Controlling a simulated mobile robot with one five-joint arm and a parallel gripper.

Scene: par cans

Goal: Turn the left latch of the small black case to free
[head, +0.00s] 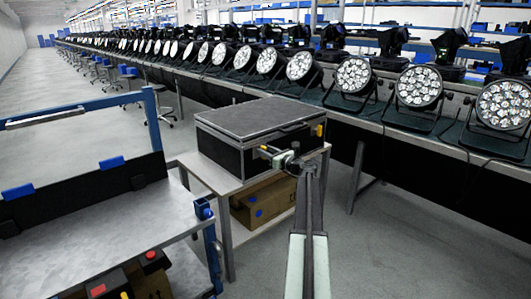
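The small black case (228,158) has metal edges and a closed lid. It sits on a small table (200,169) in the middle of the head view. A yellow latch, the right one (319,130), shows on its front near the right corner. My gripper (273,153) is at the left part of the case's front, where a bit of yellow shows at the fingers. This is at the left latch, which the gripper largely hides. I cannot tell whether the fingers touch it, how the latch is turned, or whether they are open or shut.
A cardboard box (265,201) sits under the small table. A long bench (345,127) with a row of par cans (355,77) runs behind the case. A metal workbench (100,225) with a blue frame stands at the left. Floor is clear at the lower right.

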